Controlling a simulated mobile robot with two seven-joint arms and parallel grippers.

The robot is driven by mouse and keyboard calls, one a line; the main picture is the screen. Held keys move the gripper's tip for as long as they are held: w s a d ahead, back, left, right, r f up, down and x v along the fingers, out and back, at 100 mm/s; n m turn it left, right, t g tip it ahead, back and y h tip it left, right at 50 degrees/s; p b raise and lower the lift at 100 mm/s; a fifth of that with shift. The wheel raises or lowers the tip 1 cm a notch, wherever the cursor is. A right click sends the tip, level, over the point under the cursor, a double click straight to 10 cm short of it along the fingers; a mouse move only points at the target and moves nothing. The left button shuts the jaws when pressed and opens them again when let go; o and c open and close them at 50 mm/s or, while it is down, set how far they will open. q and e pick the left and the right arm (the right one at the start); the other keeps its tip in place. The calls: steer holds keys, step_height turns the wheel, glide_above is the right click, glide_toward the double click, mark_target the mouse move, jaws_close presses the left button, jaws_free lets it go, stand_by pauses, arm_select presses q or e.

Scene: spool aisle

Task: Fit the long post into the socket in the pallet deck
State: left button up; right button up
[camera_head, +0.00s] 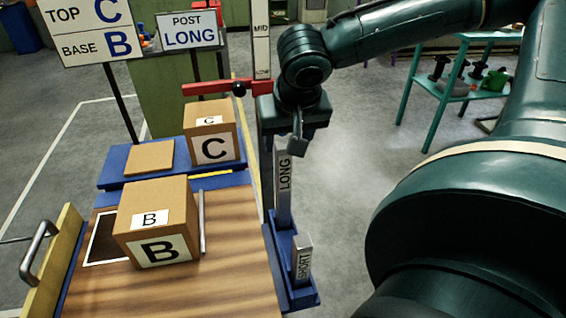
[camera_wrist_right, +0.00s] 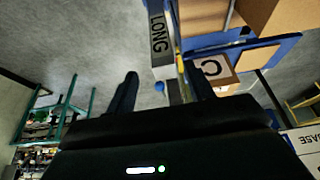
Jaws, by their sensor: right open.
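The long post (camera_head: 283,188) is grey, labelled LONG, and stands upright in a blue holder (camera_head: 302,296) on the right side of the pallet deck (camera_head: 235,280). My right gripper (camera_head: 297,140) is at the top of the long post. A shorter post (camera_head: 302,258) labelled SHORT stands in the same holder. I cannot make out the socket in the deck. My left gripper is not in view.
Box B (camera_head: 156,215) stands on the wooden deck, beside a dark framed square (camera_head: 104,238). Box C (camera_head: 211,135) stands on a blue platform (camera_head: 115,174) behind. Signs read POST LONG (camera_head: 190,29) and TOP C, BASE B (camera_head: 93,28). A teal table (camera_head: 470,88) stands at the back right.

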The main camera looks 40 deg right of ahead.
mark_target(282, 156)
steer(key=shift+a+b+x, duration=0.15)
steer(key=shift+b+x, duration=0.1)
steer(key=shift+x, duration=1.35)
steer(key=shift+a+b+x, duration=0.2)
steer(key=shift+x, duration=1.4)
jaws_close()
